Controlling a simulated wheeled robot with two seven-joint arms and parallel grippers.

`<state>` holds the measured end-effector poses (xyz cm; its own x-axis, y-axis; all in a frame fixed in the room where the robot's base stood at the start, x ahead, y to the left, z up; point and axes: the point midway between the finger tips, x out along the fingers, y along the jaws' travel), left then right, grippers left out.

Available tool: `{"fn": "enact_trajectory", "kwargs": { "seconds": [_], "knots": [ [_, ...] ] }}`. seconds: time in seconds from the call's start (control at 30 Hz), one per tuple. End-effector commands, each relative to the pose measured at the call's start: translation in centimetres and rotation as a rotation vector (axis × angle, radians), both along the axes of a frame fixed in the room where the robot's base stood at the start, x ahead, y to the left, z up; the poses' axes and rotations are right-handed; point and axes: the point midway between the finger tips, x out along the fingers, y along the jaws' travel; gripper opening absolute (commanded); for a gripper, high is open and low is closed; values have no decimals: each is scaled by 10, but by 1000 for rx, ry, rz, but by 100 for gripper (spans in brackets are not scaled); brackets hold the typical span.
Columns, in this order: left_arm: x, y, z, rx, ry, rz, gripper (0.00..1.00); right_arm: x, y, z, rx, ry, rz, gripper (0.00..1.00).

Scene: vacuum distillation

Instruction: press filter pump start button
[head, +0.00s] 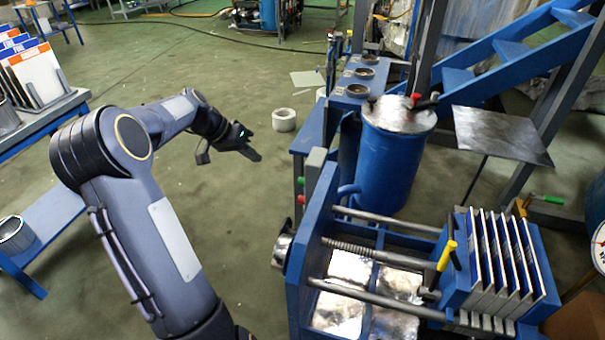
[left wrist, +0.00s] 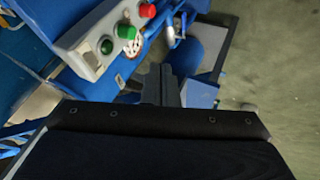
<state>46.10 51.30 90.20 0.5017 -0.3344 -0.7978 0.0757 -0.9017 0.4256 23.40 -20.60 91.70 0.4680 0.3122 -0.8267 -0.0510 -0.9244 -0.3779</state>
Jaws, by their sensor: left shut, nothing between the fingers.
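My left gripper (head: 256,156) is shut and empty, held in the air left of the filter press (head: 312,235). A small green button (head: 300,182) and a red button (head: 300,200) show on the press's near left side. In the left wrist view, a grey control box (left wrist: 92,65) carries a dark green button (left wrist: 107,46), a brighter green button (left wrist: 126,31) and a red button (left wrist: 148,11). The gripper's closed fingers (left wrist: 160,84) are below and right of the box in that view and look apart from it. Which button starts the pump cannot be read. My right gripper is out of view.
A blue drum (head: 390,165) with a metal lid stands behind the press. A blue bench (head: 312,130) is beside it. Blue stairs (head: 510,50) rise at the back right. A white roll (head: 284,120) lies on the floor. Open floor lies around my left gripper.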

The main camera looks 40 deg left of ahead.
Motion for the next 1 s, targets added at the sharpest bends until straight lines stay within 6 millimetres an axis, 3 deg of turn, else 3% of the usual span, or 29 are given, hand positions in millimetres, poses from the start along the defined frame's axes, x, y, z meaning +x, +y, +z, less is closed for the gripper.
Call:
{"fn": "enact_trajectory", "kwargs": {
  "seconds": [0.33,0.83,1.0],
  "knots": [
    [4,-4,-6,-2,2,-2,0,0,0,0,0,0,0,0],
    [52,-37,-83,-4,3,-4,0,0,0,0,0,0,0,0],
    [59,-62,-79,0,2,-3,0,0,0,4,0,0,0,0]
  ]
}}
